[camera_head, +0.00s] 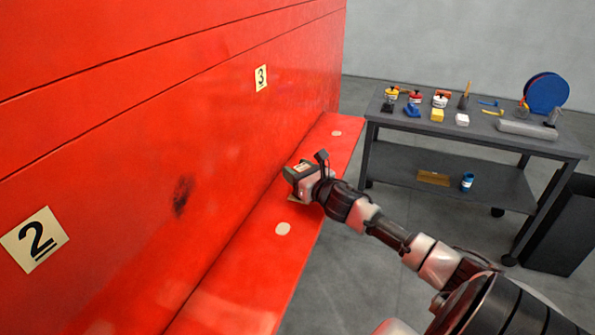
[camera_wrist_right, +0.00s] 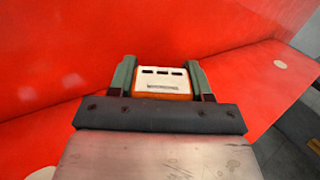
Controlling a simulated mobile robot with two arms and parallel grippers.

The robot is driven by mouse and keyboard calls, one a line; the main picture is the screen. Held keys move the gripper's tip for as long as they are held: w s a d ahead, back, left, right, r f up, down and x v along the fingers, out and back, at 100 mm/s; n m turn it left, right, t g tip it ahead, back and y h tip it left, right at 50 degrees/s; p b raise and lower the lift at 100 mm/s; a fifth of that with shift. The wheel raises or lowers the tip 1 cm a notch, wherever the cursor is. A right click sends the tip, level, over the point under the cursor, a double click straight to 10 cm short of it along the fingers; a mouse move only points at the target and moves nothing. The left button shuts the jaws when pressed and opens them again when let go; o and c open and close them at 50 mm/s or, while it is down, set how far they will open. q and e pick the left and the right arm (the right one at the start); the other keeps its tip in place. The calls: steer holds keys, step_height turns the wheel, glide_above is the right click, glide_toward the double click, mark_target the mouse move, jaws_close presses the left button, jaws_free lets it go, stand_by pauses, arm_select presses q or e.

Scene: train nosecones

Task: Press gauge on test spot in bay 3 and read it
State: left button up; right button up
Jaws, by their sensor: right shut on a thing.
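My right gripper (camera_head: 296,171) is at the red ledge beside the red panel, below and slightly right of the yellow "3" tag (camera_head: 261,77). It is shut on the gauge, a small white and orange block with dark slots (camera_wrist_right: 162,80), which sits between the green fingers in the wrist view. In the head view the gauge is mostly hidden by the gripper. I cannot tell whether it touches the panel or ledge. Pale round spots lie on the ledge, one nearer (camera_head: 283,229) and one farther (camera_head: 336,133). My left gripper is out of view.
A yellow "2" tag (camera_head: 34,240) and a dark scuff (camera_head: 182,195) mark the red panel (camera_head: 130,130). A grey cart (camera_head: 480,146) at right carries pots, small blocks, tools and a blue disc (camera_head: 546,92). A dark bin (camera_head: 566,228) stands beside it. Grey floor between ledge and cart is clear.

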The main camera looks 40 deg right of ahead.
steer(key=shift+f, duration=0.2)
stand_by(0.6)
step_height(320, 180, up, 7)
steer(key=p, duration=0.6)
steer(key=shift+r, duration=0.15)
steer(key=shift+s, duration=0.1)
stand_by(1.4)
